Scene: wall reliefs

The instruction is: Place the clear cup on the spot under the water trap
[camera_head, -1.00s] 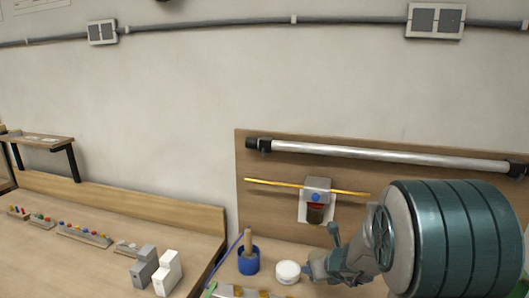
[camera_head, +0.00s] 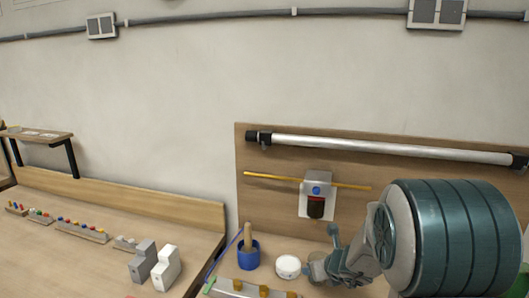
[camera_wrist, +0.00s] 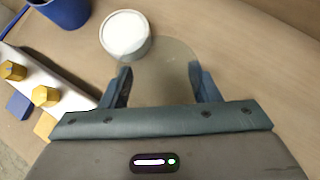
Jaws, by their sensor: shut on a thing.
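The clear cup (camera_wrist: 160,75) is a see-through round shape between the two blue fingers of my gripper (camera_wrist: 160,88) in the wrist view. My gripper is shut on it. In the head view the cup (camera_head: 317,268) shows faintly at the end of my gripper (camera_head: 329,255), low over the bench. The water trap (camera_head: 317,189) is a grey block with a blue dot and a dark red bowl, on a white plate on the wooden panel. It is above and behind my gripper. I cannot make out a marked spot beneath it.
A white round pot (camera_head: 288,266) stands just left of the cup and also shows in the wrist view (camera_wrist: 125,34). A blue pot (camera_head: 248,257) with a wooden handle and a rail with yellow knobs (camera_head: 238,289) are further left. A yellow rod (camera_head: 280,180) crosses the panel.

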